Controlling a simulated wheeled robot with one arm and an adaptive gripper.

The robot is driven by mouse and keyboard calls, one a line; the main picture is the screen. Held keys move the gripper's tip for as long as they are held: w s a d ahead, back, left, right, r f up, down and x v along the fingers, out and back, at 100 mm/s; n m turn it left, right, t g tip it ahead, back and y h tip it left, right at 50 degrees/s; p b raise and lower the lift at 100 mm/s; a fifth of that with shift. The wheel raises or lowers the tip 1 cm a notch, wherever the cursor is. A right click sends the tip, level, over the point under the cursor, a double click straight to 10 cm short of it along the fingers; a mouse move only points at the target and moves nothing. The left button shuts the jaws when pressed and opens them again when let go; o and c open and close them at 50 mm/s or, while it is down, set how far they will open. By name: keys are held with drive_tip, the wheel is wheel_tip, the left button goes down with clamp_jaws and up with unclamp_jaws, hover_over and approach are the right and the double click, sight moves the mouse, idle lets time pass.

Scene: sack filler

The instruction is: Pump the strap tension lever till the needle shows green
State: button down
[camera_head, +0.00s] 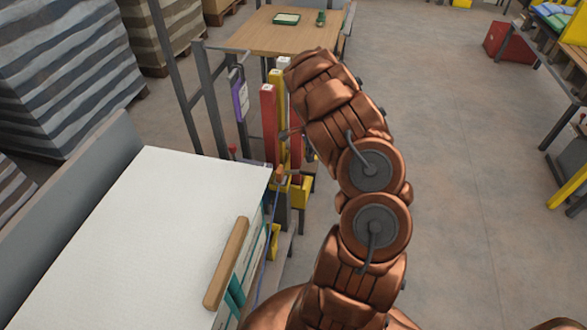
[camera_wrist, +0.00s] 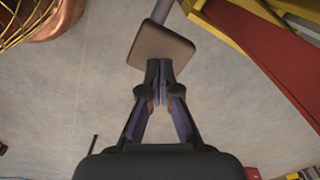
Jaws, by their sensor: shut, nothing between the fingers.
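My gripper (camera_wrist: 159,74) shows in the wrist view with its dark fingers together and nothing between them. A brown square plate (camera_wrist: 160,45) on a grey rod (camera_wrist: 163,11) lies just beyond the fingertips and is partly overlapped by them. It may be the strap tension lever's pad, but I cannot tell, nor whether the fingers touch it. In the head view my copper arm hides the gripper. No gauge needle or green zone can be made out in either view.
A frame with red posts (camera_head: 269,125) and yellow brackets (camera_head: 301,190) stands just left of my arm. A white-topped stack (camera_head: 130,230) with a wooden bar (camera_head: 227,262) fills the lower left. A wooden table (camera_head: 265,38) stands behind.

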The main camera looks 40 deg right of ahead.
sight(309, 174)
drive_tip(key=shift+f+b, duration=2.8)
drive_tip(key=shift+f, duration=2.05)
drive_tip(key=shift+r+p, duration=0.35)
drive_tip(key=shift+r, duration=4.55)
drive_tip(key=shift+f, duration=0.15)
drive_tip(key=shift+f+b, duration=1.4)
drive_tip(key=shift+f, duration=3.35)
drive_tip(key=shift+r+p, duration=0.75)
drive_tip(key=shift+r, duration=4.15)
drive_tip(key=shift+f, duration=0.1)
